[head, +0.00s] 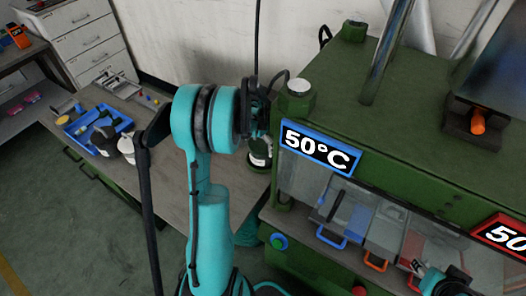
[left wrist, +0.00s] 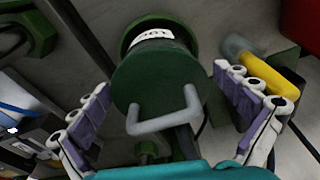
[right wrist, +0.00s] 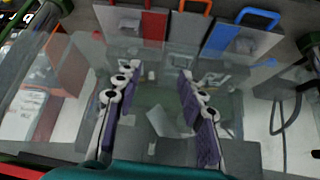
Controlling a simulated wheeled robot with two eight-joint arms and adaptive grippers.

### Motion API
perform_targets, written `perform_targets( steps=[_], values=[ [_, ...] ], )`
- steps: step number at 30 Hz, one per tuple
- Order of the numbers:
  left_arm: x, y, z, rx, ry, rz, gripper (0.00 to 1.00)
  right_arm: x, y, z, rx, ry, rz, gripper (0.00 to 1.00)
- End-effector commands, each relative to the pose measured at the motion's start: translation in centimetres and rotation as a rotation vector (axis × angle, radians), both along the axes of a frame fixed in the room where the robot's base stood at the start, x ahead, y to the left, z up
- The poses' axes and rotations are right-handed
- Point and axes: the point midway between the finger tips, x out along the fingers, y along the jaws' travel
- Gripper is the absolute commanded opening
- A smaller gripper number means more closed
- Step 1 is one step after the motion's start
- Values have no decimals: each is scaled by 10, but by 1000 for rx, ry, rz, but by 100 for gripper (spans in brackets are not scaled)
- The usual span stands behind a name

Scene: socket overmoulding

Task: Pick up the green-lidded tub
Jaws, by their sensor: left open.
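The green-lidded tub (left wrist: 155,80) fills the middle of the left wrist view, with a round dark green lid, a pale grey handle and a white label on its side. In the head view the tub (head: 260,158) stands on the bench beside the green machine, partly hidden by my left arm. My left gripper (head: 262,125) is open above it. In the left wrist view its fingers (left wrist: 160,85) lie on either side of the lid, with gaps on both sides. My right gripper (right wrist: 157,75) is open and empty before a clear panel.
The green machine (head: 330,95) with a 50°C sign (head: 320,148) stands close right of the tub. A yellow-and-grey object (left wrist: 265,70) lies beside the tub. A blue tray (head: 85,122) with items sits at the bench's left.

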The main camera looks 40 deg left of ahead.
Motion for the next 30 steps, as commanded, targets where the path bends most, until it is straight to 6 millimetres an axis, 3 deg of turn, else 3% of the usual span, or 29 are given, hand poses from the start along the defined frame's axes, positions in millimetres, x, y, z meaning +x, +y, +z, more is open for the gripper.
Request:
perform_targets(
  steps=[9,16,17,24,30],
  values=[
    [11,-3,-45,0,0,-1,100,0,0,-18,0,0,0,40],
    [12,-4,-47,0,0,-1,100,0,0,-18,0,0,0,40],
    [12,-4,-47,0,0,-1,97,0,0,-18,0,0,0,40],
    [11,-4,-47,0,0,-1,37,0,0,-18,0,0,0,40],
    [11,-4,-47,0,0,-1,37,0,0,-18,0,0,0,40]
  ],
)
